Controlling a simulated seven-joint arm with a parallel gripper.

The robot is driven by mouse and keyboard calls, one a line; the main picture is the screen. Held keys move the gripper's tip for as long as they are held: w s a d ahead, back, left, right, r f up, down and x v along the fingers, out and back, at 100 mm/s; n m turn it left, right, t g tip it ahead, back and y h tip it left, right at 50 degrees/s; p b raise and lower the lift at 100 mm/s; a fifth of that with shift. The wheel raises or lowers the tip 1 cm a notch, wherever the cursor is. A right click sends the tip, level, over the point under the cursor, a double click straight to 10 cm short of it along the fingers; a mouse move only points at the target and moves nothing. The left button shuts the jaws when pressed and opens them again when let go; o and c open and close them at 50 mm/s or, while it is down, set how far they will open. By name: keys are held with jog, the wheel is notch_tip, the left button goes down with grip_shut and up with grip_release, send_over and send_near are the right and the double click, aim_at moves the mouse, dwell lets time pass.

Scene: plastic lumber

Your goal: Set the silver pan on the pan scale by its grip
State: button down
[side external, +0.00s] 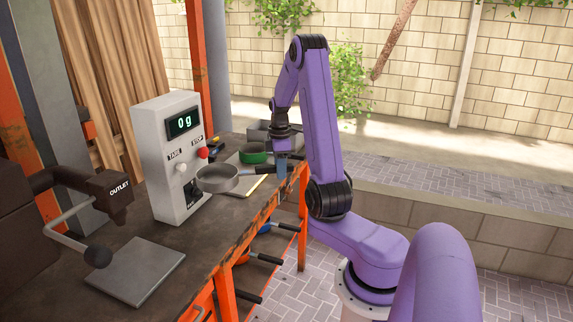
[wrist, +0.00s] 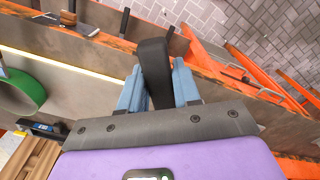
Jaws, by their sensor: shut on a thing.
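The silver pan (side external: 218,179) is a round grey pan with a dark grip (wrist: 153,72). In the side view it looks roughly level, just right of the white readout box, and its grip points right toward my gripper (side external: 282,168). My gripper is shut on the dark grip, which shows between its blue fingers in the wrist view (wrist: 158,88). The pan's bowl is not clear in the wrist view. I cannot tell how far the pan is above the bench. The white scale box (side external: 171,150) reads 0 g. A flat grey plate (side external: 135,271) lies nearer the camera.
A green pan (side external: 254,154) stands behind the silver pan and shows in the wrist view (wrist: 22,92). A brown outlet machine (side external: 92,192) with a ball-ended lever overhangs near the plate. Other pans hang at the orange bench frame (side external: 227,290). Bare bench (side external: 190,235) lies between box and plate.

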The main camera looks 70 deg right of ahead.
jog(key=a+f, duration=0.3)
jog(key=a, duration=1)
jog(key=a+f, duration=0.4)
jog(key=a, duration=0.8)
jog(key=shift+w+a+f, duration=0.3)
jog(key=shift+w+a, duration=0.55)
jog(key=shift+w, duration=0.6)
jog(key=shift+w+a+f, duration=0.3)
jog(key=shift+w+a, duration=0.5)
jog(key=shift+w, duration=0.6)
jog(key=shift+w+a+f, duration=0.3)
jog(key=shift+w+a, duration=0.55)
jog(key=shift+w, duration=0.6)
jog(key=shift+f, duration=1.2)
jog(key=c, duration=0.7)
grip_release()
